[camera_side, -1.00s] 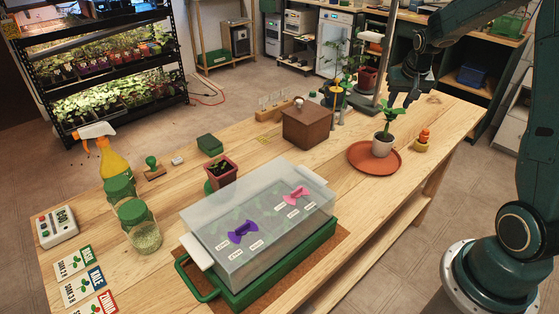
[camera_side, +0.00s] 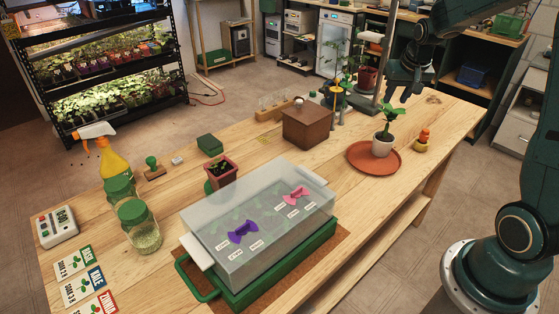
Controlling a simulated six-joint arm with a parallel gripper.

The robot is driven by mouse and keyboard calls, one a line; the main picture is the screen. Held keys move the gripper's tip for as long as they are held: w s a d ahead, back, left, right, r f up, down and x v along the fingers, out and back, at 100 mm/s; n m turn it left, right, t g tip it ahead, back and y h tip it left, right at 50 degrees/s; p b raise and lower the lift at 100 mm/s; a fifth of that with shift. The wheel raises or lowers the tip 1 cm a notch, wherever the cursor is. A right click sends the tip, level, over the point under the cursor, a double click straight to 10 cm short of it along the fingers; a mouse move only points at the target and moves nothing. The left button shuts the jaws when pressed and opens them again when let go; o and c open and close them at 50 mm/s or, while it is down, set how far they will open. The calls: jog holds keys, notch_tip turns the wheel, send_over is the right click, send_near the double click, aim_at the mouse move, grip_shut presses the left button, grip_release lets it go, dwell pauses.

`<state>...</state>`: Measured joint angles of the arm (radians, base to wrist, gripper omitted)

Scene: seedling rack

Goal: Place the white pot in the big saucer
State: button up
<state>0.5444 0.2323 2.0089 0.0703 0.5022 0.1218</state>
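The white pot (camera_side: 382,147) with a green leafy plant stands upright in the big terracotta-coloured saucer (camera_side: 362,162), toward the saucer's upper right part. My gripper (camera_side: 399,98) is above and behind the plant, apart from it. Its dark fingers point down and appear spread with nothing between them. The pot's base is partly hidden inside the saucer's rim.
A clear-lidded green tray (camera_side: 262,222) fills the table's front middle. A post (camera_side: 386,55) rises behind.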

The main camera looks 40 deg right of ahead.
jog(key=s+a+r+n, duration=0.1)
jog(key=s+a+r, duration=0.2)
jog(key=a, duration=0.2)
jog(key=s+a+r+n+t+y, duration=0.1)
jog(key=s+a+r+n, duration=0.15)
jog(key=a, duration=0.35)
jog(key=s+a+r+n, duration=0.1)
jog(key=s+a+r, duration=0.15)
jog(key=a, duration=0.25)
jog(key=s+a+r+n+t+y, duration=0.1)
jog(key=s+a+n+y, duration=0.1)
jog(key=s+a, duration=0.7)
jog(key=s+n, duration=0.1)
jog(key=s, duration=0.2)
jog(key=shift+n, duration=0.35)
